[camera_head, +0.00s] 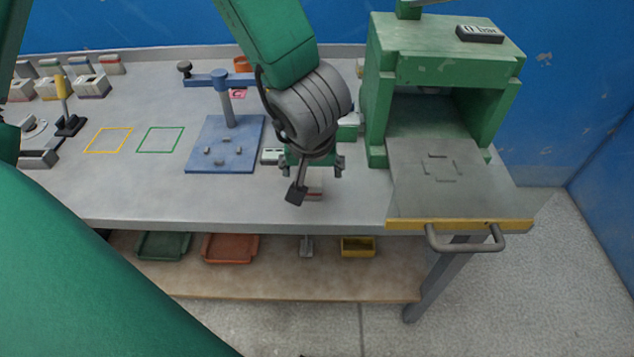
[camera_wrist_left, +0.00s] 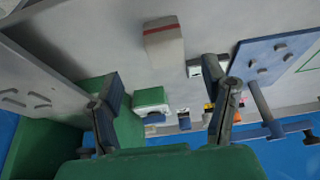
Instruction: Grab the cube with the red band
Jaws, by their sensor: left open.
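The cube with the red band (camera_wrist_left: 163,42) is a pale block with a red stripe along one edge. It lies on the grey bench in the left wrist view, ahead of my left gripper (camera_wrist_left: 162,84), roughly in line with the gap between the fingers. In the head view only a small part of this cube (camera_head: 315,190) shows, mostly hidden by my left gripper (camera_head: 308,185). The left gripper is open and empty, low over the bench near its front edge. My right gripper is not in view.
A green press (camera_head: 443,62) with a pulled-out plate (camera_head: 420,190) and handle stands right of the gripper. A blue fixture plate (camera_head: 205,160) with a post is left. A green-and-white block (camera_wrist_left: 152,100) lies close to the fingers. Several blocks (camera_head: 88,84) sit far left.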

